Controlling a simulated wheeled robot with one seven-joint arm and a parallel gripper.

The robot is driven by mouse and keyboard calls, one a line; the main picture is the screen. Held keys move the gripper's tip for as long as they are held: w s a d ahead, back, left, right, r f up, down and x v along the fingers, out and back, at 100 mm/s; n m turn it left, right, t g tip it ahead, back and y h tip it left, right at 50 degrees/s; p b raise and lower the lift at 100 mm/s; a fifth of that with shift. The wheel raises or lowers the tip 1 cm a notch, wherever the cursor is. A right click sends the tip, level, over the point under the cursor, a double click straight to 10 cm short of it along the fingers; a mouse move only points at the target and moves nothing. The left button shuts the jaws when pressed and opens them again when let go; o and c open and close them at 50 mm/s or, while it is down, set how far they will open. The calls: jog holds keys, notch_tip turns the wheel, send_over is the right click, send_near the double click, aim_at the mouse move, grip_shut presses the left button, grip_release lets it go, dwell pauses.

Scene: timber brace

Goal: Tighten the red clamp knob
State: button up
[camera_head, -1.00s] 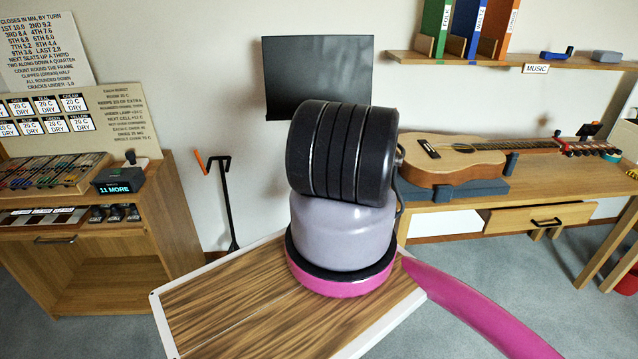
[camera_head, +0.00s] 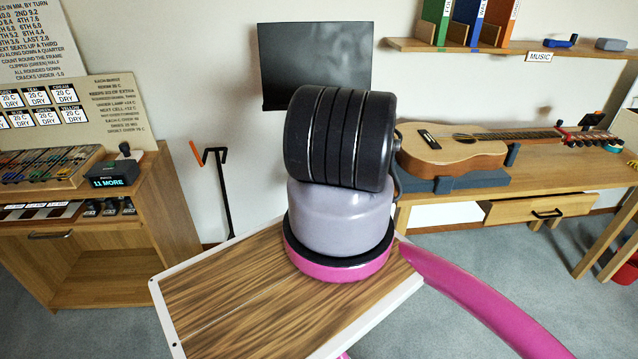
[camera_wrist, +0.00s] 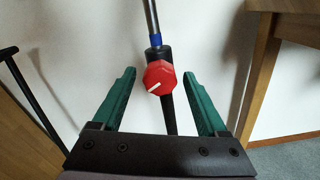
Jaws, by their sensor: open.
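The red clamp knob (camera_wrist: 160,77) shows in the wrist view as a faceted red knob with a white line pointing to the lower left. It sits on a dark upright post (camera_wrist: 169,118) with a blue ring (camera_wrist: 155,40) and a grey rod above. My gripper (camera_wrist: 159,74) is open, with its green fingers to the left and right of the knob. Gaps show between the knob and both fingers. How deep the knob lies between the fingers is hard to tell. The knob does not show in the head view, where my arm fills the middle.
A thin black stand with an orange hook (camera_head: 219,185) stands by the wall. A wooden cabinet (camera_head: 100,250) is at the left. A guitar (camera_head: 450,152) lies on a wooden desk (camera_head: 440,200) at the right. In the wrist view, wooden furniture (camera_wrist: 252,70) stands right of the gripper.

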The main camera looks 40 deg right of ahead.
grip_shut()
dwell(0.4)
jog(key=m, duration=0.5)
jog(key=shift+m, duration=0.4)
jog(key=m, duration=0.6)
jog(key=shift+a, duration=0.1)
jog(key=m, duration=0.6)
jog(key=shift+r+m, duration=0.1)
jog(key=shift+m, duration=0.2)
jog(key=m, duration=0.5)
jog(key=shift+m, duration=0.4)
